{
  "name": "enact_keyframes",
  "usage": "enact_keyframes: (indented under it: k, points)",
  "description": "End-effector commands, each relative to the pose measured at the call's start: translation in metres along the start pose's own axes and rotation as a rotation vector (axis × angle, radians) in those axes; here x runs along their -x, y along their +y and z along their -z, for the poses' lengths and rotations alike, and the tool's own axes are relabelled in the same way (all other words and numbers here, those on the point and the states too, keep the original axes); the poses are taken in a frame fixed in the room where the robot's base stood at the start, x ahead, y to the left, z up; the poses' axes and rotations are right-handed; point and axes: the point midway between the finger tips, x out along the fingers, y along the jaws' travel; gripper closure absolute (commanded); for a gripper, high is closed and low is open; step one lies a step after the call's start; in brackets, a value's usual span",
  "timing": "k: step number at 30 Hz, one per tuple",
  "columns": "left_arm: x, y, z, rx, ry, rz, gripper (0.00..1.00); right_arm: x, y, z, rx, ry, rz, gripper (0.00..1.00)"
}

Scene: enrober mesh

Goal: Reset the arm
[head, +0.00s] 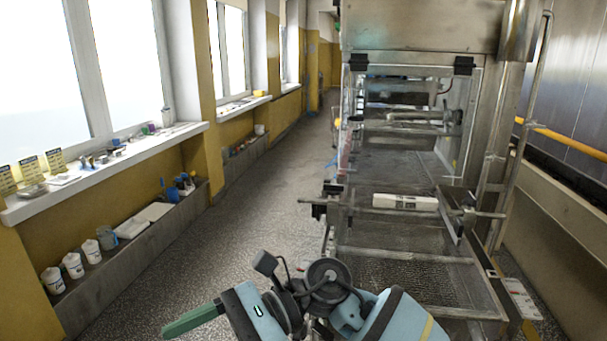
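One of my arms, apparently the right, comes in at the bottom middle of the head view, with pale blue links and dark joints. It is bent, with a small black box and cable at its wrist. A green and black finger-like part, seemingly my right gripper (188,320), points left over the floor. It is seen edge-on, so its opening does not show. Nothing is visible held in it. My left gripper is not in view.
A steel machine with a mesh belt (415,270) stands right of my arm, a white box (405,202) on it. A windowsill (110,165) with small items and a ledge (130,255) with white tubs line the left wall. The speckled floor (225,235) between is clear.

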Motion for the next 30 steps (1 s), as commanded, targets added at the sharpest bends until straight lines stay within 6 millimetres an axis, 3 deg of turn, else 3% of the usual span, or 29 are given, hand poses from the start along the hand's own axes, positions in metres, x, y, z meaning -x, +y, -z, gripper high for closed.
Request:
enact_keyframes:
  k: [8,14,23,26,30]
  points:
    - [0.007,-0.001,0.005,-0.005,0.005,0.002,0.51,0.019,-0.002,-0.004,-0.46,-0.51,0.218,0.2]
    - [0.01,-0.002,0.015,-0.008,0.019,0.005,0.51,0.056,-0.001,0.021,-0.816,-0.871,0.353,0.2]
    - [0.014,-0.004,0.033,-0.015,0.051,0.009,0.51,0.12,0.032,0.106,-1.35,-1.424,0.522,0.2]
    - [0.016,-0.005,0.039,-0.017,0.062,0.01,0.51,0.137,0.056,0.143,-1.517,-1.615,0.573,0.2]
    - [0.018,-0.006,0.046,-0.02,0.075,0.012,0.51,0.154,0.102,0.198,-1.736,-1.891,0.639,0.2]
